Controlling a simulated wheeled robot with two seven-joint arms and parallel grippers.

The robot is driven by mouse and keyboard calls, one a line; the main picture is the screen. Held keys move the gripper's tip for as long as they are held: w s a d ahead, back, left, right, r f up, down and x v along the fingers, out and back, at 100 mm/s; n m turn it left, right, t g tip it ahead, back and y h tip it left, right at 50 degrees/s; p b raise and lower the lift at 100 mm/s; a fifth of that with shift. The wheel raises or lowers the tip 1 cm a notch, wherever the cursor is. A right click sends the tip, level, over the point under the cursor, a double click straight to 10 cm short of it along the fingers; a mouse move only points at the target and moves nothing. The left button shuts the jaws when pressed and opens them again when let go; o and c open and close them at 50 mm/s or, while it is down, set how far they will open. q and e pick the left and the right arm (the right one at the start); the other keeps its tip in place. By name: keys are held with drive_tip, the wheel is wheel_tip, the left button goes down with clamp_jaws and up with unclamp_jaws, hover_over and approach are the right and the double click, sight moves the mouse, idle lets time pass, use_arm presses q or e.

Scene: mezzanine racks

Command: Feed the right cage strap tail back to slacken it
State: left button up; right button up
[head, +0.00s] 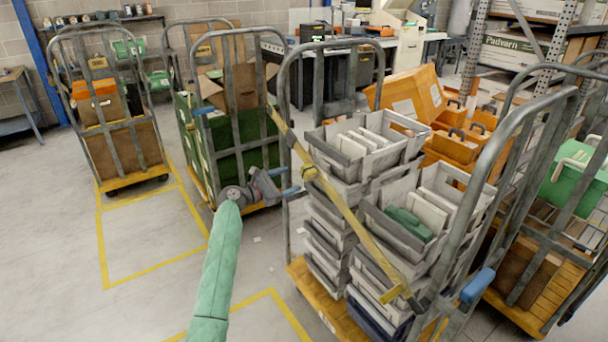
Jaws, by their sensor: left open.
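A yellow strap (345,212) runs slantwise across the open front of the near right roll cage (286,235), from its upper left post down to the lower right. A yellow buckle-like fitting (310,173) sits on its upper part, and an end fitting (394,293) shows near its lower end. I cannot make out a separate loose tail. My left gripper (285,181), at the end of a green-sleeved arm, is open just left of the cage's left post, near the buckle height. It appears empty; contact with the strap cannot be told. My right gripper is not in view.
The near cage holds stacked grey totes (375,165) on an orange base. A blue handle (478,285) is on its right post. A cage with green sides (240,140) and another with cartons (125,150) stand behind left. The yellow-marked floor at left (145,235) is clear.

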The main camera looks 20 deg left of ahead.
sight(302, 173)
use_arm(q)
drive_tip(key=p+x, duration=0.2)
drive_tip(key=x, duration=0.3)
drive_tip(key=shift+w+d+r, duration=0.1)
drive_tip(key=shift+w, duration=0.05)
drive_tip(key=shift+w+d, duration=0.45)
drive_tip(key=shift+w, duration=0.1)
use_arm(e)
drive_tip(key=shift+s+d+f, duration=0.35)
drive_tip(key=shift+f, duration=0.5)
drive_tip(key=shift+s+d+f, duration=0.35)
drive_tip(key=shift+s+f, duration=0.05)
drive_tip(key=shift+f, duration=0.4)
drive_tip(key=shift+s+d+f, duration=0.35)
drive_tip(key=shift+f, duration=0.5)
